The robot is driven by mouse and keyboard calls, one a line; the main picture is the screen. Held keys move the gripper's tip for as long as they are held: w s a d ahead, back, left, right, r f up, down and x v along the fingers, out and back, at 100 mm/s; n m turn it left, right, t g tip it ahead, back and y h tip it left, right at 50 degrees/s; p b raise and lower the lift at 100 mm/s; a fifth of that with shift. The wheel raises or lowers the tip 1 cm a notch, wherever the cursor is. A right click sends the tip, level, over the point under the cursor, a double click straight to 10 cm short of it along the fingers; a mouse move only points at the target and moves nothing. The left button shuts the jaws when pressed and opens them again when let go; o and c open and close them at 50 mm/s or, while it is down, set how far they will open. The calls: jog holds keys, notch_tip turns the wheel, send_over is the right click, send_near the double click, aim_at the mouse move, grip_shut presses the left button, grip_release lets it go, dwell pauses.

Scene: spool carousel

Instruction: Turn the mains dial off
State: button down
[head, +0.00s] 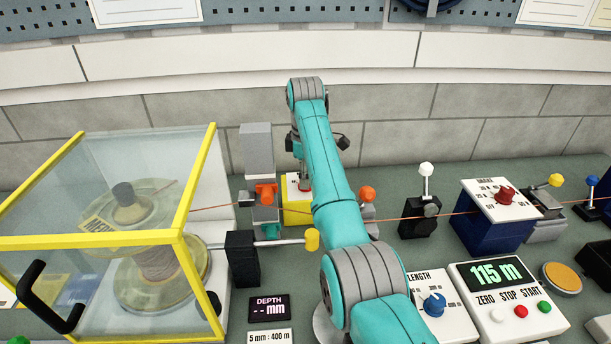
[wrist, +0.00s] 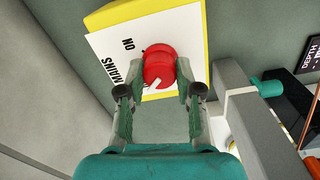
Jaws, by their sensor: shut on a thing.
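The mains dial (wrist: 158,64) is a round red knob on a white plate (wrist: 105,45) with a yellow edge, lettered MAINS and ON. A white mark shows at the knob's lower left side in the wrist view, away from the word ON; no OFF label is visible. My gripper (wrist: 160,84) is shut on the dial, one finger on each side of it. In the head view, the yellow mains box (head: 296,213) stands by the back wall, partly behind my arm, which also hides most of the dial.
A clear guard with a yellow frame (head: 199,180) covers a spool on the left. A brake box (head: 493,232) and a counter panel (head: 497,303) stand to the right. A thin wire crosses the bench.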

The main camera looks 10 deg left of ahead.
jog(key=shift+n, duration=0.5)
jog(key=c, duration=0.8)
grip_release()
jog(key=shift+o, duration=0.2)
